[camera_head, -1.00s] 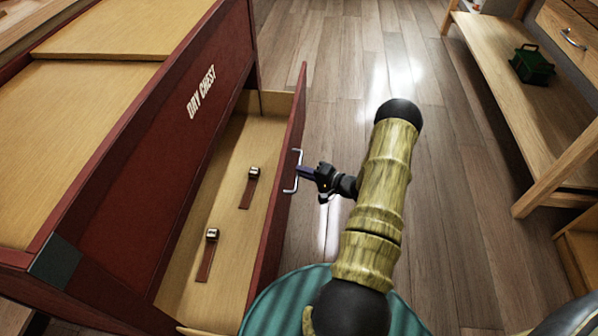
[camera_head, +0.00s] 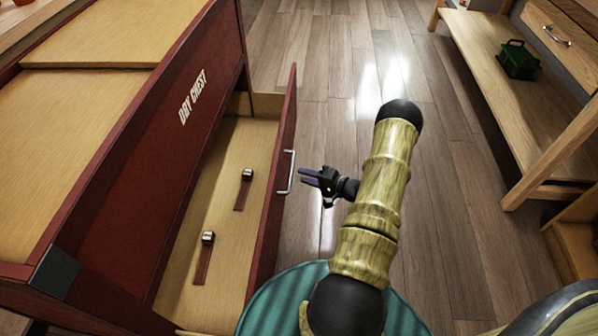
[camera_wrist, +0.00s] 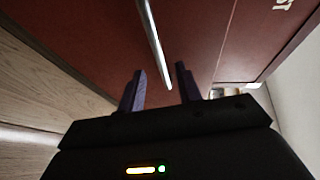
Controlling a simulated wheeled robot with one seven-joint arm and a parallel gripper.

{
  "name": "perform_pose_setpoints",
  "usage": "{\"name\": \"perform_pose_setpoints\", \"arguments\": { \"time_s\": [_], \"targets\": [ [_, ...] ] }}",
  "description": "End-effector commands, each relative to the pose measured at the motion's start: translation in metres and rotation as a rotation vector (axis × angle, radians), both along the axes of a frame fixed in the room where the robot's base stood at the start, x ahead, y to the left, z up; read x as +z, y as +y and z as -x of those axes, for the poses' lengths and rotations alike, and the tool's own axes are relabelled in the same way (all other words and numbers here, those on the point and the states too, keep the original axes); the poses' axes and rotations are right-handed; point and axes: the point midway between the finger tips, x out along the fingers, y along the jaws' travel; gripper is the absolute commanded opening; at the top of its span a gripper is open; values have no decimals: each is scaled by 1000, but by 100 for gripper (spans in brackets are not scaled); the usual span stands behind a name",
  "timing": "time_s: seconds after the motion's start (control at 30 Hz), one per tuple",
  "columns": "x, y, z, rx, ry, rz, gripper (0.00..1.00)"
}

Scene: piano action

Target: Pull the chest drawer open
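The red dry chest (camera_head: 130,150) stands at the left in the head view. Its drawer (camera_head: 215,235) is pulled out, with a pale wooden floor and a red front (camera_head: 273,200). A silver bar handle (camera_head: 287,172) is on the drawer front; it also shows in the wrist view (camera_wrist: 154,42), running between the lines of the two fingers, beyond the tips. My gripper (camera_head: 305,177) is just right of the handle, apart from it, with its dark purple fingers spread. In the wrist view my gripper (camera_wrist: 160,80) is open and empty.
Two small brown strap-like items (camera_head: 243,188) (camera_head: 205,256) lie inside the drawer. A wooden shelf unit (camera_head: 490,75) with a green box (camera_head: 517,60) stands at the right. The wooden floor (camera_head: 330,75) between is clear.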

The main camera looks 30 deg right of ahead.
Motion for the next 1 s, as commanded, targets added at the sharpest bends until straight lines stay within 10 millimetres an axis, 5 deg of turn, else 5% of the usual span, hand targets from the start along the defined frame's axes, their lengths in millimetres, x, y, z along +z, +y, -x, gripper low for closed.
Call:
{"name": "perform_pose_setpoints", "arguments": {
  "time_s": [0.6, 1.0],
  "targets": [
    [24, -62, 102, -4, 2, 0, 34],
    [25, -69, 114, -1, 2, -1, 34]
  ]
}}
